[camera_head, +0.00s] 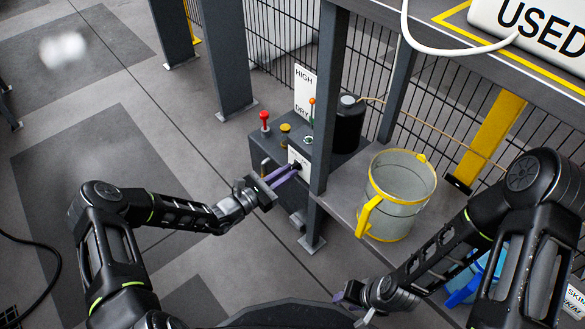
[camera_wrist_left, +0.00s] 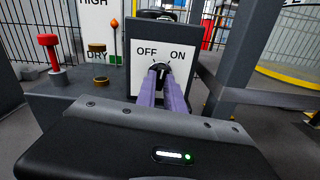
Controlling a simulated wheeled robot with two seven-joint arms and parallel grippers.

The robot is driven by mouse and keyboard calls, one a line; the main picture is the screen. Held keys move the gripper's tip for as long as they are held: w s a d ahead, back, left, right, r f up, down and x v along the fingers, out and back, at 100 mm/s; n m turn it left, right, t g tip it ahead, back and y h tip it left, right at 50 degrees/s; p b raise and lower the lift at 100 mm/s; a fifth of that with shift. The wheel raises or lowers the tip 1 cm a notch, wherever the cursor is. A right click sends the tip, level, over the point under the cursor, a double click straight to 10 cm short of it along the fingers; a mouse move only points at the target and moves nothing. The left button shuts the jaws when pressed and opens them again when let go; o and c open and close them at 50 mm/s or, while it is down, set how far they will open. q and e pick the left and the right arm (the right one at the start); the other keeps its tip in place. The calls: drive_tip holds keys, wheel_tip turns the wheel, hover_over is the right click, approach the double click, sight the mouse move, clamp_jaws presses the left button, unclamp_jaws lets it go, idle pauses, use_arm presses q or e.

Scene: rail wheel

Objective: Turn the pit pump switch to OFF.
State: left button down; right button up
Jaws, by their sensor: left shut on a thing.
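The pit pump switch is a black knob (camera_wrist_left: 161,68) on a white plate (camera_wrist_left: 143,78) marked OFF at left and ON at right. The plate also shows in the head view (camera_head: 298,158), on the front of a dark grey pump unit (camera_head: 268,150). My left gripper (camera_head: 296,168) reaches it from the left, its purple fingers shut on the knob. In the left wrist view the fingertips (camera_wrist_left: 162,78) cover the knob's lower part. I cannot tell clearly which label the knob points to. My right gripper (camera_head: 350,298) is low, away from the switch; its opening is unclear.
A red button (camera_head: 264,117) and a yellow-brown knob (camera_head: 285,128) stand on the unit left of the switch. A grey post (camera_head: 328,95) rises close to its right. A bucket with yellow trim (camera_head: 402,190) sits on the shelf.

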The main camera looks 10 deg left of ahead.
use_arm(q)
drive_tip(key=n, duration=0.4)
drive_tip(key=shift+n, duration=1.5)
drive_tip(key=c, duration=1.9)
unclamp_jaws()
drive_tip(key=shift+n, duration=0.3)
drive_tip(key=o, duration=0.6)
drive_tip(key=shift+s+a+p, duration=0.1)
drive_tip(key=shift+s+p, duration=0.05)
drive_tip(key=shift+p, duration=0.2)
